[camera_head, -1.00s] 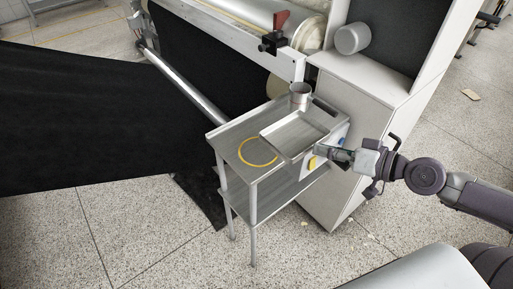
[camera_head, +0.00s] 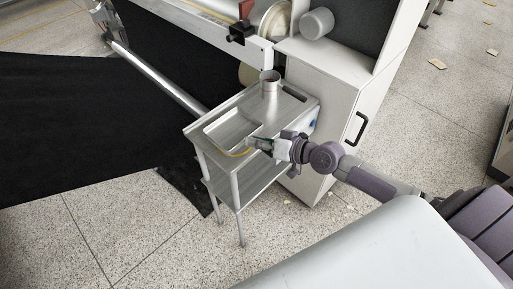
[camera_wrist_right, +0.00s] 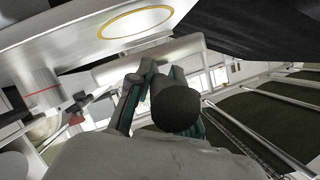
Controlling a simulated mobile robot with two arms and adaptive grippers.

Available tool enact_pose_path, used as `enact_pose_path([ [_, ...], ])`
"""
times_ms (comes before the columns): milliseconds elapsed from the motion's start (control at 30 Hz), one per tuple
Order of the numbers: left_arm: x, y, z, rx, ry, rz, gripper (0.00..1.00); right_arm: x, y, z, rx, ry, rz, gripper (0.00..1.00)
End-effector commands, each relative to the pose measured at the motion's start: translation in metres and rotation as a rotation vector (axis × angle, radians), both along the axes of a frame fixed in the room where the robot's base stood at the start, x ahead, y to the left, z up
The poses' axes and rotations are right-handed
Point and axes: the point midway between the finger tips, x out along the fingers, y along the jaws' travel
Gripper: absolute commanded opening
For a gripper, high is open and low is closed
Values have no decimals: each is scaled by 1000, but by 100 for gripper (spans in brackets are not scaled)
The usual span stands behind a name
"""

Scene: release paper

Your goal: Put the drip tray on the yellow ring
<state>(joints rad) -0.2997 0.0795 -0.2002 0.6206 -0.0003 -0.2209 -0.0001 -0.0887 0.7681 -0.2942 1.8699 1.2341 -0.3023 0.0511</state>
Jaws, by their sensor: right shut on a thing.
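The drip tray is a shallow grey metal tray (camera_head: 232,127) over the left part of the metal side table (camera_head: 292,101). My right gripper (camera_head: 258,144) is shut on its near right edge. The yellow ring (camera_head: 238,154) shows only as a short arc at the tray's near edge in the head view; the tray hides the rest. In the right wrist view the ring (camera_wrist_right: 135,21) shows nearly whole, and the right gripper's fingers (camera_wrist_right: 150,95) are in the middle. I cannot tell whether the tray touches the tabletop. My left gripper is not in view.
A metal cup (camera_head: 270,83) stands at the table's far right corner. A white cabinet (camera_head: 335,92) stands right behind the table. A black sheet (camera_head: 90,125) and a long roller (camera_head: 160,79) lie to the left.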

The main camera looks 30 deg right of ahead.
Motion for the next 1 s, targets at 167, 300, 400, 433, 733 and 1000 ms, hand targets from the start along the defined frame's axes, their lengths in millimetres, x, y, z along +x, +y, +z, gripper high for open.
enact_pose_path([
  [167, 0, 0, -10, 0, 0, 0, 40, 1, 0, -24, 1, 0, -2, 0],
  [300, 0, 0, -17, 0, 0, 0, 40, 1, 0, -39, 1, -1, -1, 0],
  [400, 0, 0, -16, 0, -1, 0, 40, 1, 0, -40, 0, -4, -2, 0],
  [433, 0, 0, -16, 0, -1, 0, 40, 1, 0, -40, 0, -3, -1, 0],
  [733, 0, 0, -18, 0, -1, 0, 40, 0, 0, -42, 0, 2, -1, 28],
  [1000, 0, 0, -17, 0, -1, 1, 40, 0, 0, -42, 0, 2, -1, 45],
])
